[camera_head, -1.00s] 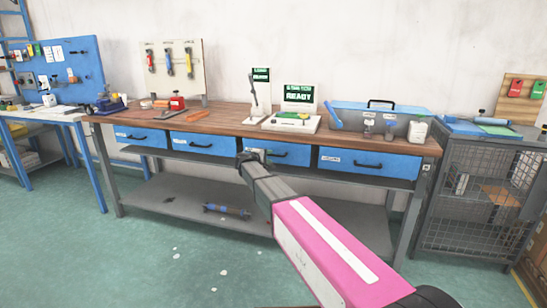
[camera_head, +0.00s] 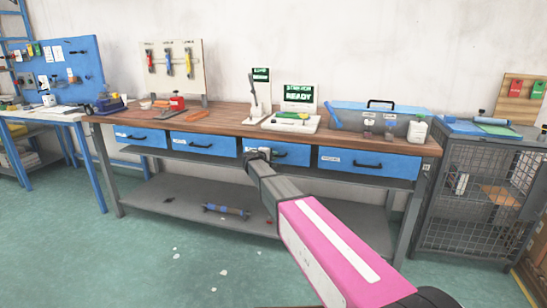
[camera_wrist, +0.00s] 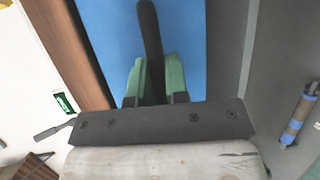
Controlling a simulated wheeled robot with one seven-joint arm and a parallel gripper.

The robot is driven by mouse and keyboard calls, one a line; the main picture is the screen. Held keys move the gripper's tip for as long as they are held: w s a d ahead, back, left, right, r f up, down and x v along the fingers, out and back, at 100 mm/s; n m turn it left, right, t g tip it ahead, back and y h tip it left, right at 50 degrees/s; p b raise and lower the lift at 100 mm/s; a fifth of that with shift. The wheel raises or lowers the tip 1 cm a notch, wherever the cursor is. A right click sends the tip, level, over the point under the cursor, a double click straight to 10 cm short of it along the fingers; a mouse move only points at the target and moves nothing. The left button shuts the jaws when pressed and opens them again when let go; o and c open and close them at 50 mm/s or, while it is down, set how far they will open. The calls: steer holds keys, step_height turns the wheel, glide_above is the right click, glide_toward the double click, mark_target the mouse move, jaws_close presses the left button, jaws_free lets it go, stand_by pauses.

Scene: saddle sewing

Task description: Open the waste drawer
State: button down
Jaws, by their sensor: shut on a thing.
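The workbench has a row of blue drawers with dark handles. My gripper (camera_head: 257,154) is at the third drawer from the left (camera_head: 293,154), partly covering its front and label. In the wrist view, my gripper's green fingers (camera_wrist: 154,68) are shut on a dark bar handle (camera_wrist: 149,30), with the blue drawer front (camera_wrist: 109,35) behind it. This drawer looks flush with its neighbours, as far as I can see. The drawer labels are too small to read for certain.
The wooden bench top (camera_head: 225,120) holds tools, a stand and a grey-blue box (camera_head: 345,118). A lower grey shelf (camera_head: 165,200) carries a blue roll (camera_head: 225,210). A wire cage cabinet (camera_head: 470,200) stands at the right.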

steer(key=s+a, duration=0.4)
steer(key=s, duration=0.9)
steer(key=s+a, duration=0.4)
steer(key=s, duration=0.9)
steer(key=shift+a, duration=0.2)
steer(key=c, duration=1.1)
jaws_free()
steer(key=shift+w, duration=0.1)
steer(key=shift+c, duration=0.2)
steer(key=v, duration=1.1)
